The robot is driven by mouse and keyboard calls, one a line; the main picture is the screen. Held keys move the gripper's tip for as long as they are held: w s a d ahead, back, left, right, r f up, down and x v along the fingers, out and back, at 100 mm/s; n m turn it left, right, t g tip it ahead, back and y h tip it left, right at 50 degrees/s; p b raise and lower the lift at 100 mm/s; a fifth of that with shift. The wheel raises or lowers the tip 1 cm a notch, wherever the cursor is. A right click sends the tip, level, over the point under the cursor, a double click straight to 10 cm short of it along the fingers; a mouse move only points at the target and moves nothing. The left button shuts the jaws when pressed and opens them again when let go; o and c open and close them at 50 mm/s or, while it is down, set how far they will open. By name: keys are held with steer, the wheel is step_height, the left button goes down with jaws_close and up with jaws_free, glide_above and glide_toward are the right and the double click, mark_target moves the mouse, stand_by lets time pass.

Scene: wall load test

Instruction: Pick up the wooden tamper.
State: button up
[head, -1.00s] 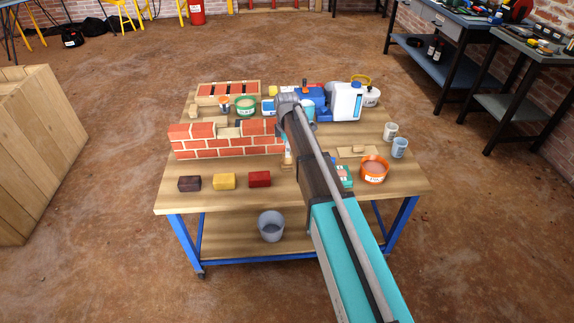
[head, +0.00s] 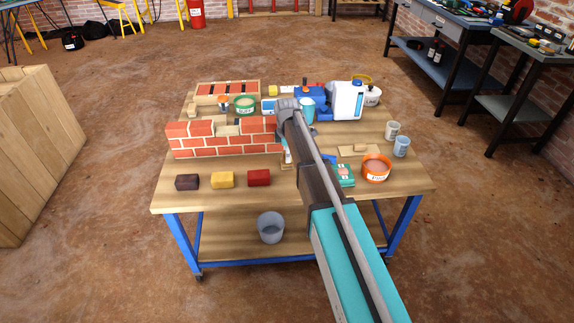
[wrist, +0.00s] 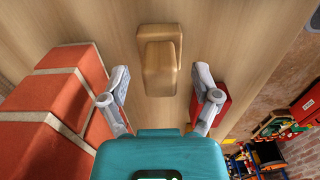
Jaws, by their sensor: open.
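A light wooden block-shaped piece with a raised narrower part, which looks like the wooden tamper (wrist: 158,65), lies on the wooden tabletop in the wrist view. It sits ahead of my gripper (wrist: 160,85), roughly midway between the two fingers. My gripper is open and empty, with the fingers apart on either side and not visibly touching the piece. In the head view, my gripper (head: 287,155) is low by the right end of the brick wall, mostly hidden by my arm. I cannot make out the tamper clearly there.
A brick wall (head: 222,145) stands close left of my gripper; it also looms in the wrist view (wrist: 55,115). A red object (wrist: 222,106) lies behind the right finger. Coloured blocks (head: 222,180) line the front.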

steer(key=shift+f+b, duration=0.55)
steer(key=shift+f, duration=0.3)
jaws_close()
